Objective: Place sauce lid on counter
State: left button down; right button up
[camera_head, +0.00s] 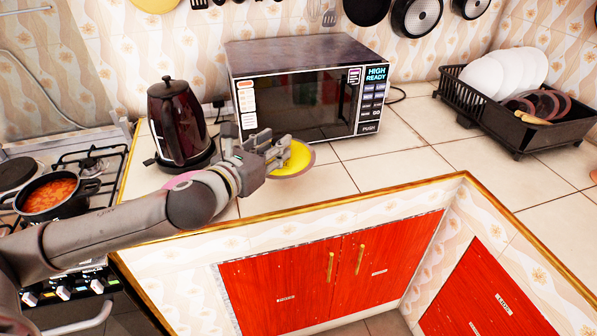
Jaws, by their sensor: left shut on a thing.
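A yellow lid with a pinkish rim (300,162) is in my left gripper (281,154), which is shut on it. The lid is over the white tiled counter (395,165), in front of the microwave. I cannot tell whether it touches the tiles. The gripper covers the lid's left part. A dark pan of red sauce (53,194) sits uncovered on the stove at the left. My right gripper is out of view.
A dark red kettle (178,125) stands left of the microwave (300,90). A pink item (181,180) is partly hidden behind my left arm. A black dish rack (520,127) stands at right. The counter between microwave and rack is clear.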

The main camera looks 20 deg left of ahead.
aim_at(296, 144)
pick_arm(q)
jog(key=w+d+f, duration=0.1)
jog(key=w, duration=0.1)
jog(key=w+d+f, duration=0.1)
jog(key=w, duration=0.2)
jog(key=w+f, duration=0.1)
jog(key=w, duration=0.2)
jog(key=shift+d+f, duration=0.3)
jog(key=shift+d, duration=0.1)
jog(key=w+f, duration=0.2)
jog(key=w+d+f, duration=0.1)
jog(key=w+f, duration=0.1)
jog(key=f, duration=0.1)
jog(key=shift+d+f, duration=0.15)
jog(key=shift+w+d+f, duration=0.1)
jog(key=shift+w+f, duration=0.1)
jog(key=shift+f, duration=0.1)
notch_tip(296, 144, down, 3)
jog(key=shift+f+b, duration=0.1)
jog(key=shift+b, duration=0.25)
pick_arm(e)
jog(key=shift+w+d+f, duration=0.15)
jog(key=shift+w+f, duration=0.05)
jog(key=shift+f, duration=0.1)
pick_arm(q)
jog(key=shift+f, duration=0.1)
jog(key=c, duration=1)
grip_release()
jog(key=shift+c, duration=0.2)
